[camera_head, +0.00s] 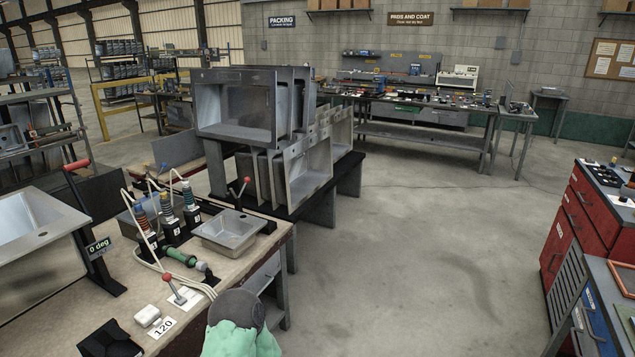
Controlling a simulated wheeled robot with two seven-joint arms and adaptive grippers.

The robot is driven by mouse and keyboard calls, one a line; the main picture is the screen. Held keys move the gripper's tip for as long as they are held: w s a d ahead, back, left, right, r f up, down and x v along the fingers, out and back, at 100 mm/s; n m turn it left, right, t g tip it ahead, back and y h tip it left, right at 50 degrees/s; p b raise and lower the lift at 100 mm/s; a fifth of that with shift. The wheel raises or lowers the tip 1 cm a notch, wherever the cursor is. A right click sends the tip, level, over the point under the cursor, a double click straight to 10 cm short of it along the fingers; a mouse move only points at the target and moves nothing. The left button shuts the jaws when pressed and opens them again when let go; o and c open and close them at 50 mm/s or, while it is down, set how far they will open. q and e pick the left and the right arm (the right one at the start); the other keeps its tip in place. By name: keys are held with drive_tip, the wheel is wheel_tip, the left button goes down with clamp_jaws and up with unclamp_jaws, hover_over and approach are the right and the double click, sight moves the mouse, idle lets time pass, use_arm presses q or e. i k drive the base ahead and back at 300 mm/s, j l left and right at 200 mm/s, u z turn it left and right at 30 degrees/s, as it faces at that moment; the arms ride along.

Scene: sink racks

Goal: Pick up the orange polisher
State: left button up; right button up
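The orange polisher (141,217) stands upright at the left of a row of tools on the left workbench, with orange bands on its upper part. Its lower end sits in a black holder (149,246), and a pale cord or hose runs by it. A blue-banded tool (166,204) and another banded tool (188,194) stand in similar black holders to its right. A green tool (183,257) lies on the bench in front of them. Neither of my grippers can be made out in this view.
The workbench (130,290) also bears a large steel sink (35,222), a small steel basin (229,230), a red-knobbed lever (177,288) and a "120" label (163,327). Racked sinks (240,108) stand behind. Open floor (420,250) lies right, before a red cabinet (578,205).

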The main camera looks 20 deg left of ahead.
sight(141, 217)
drive_tip(key=i+l+u, duration=0.15)
drive_tip(key=i, duration=0.35)
drive_tip(key=i+l+u, duration=0.2)
drive_tip(key=i, duration=0.35)
drive_tip(key=i+l+u, duration=0.15)
drive_tip(key=i, duration=0.35)
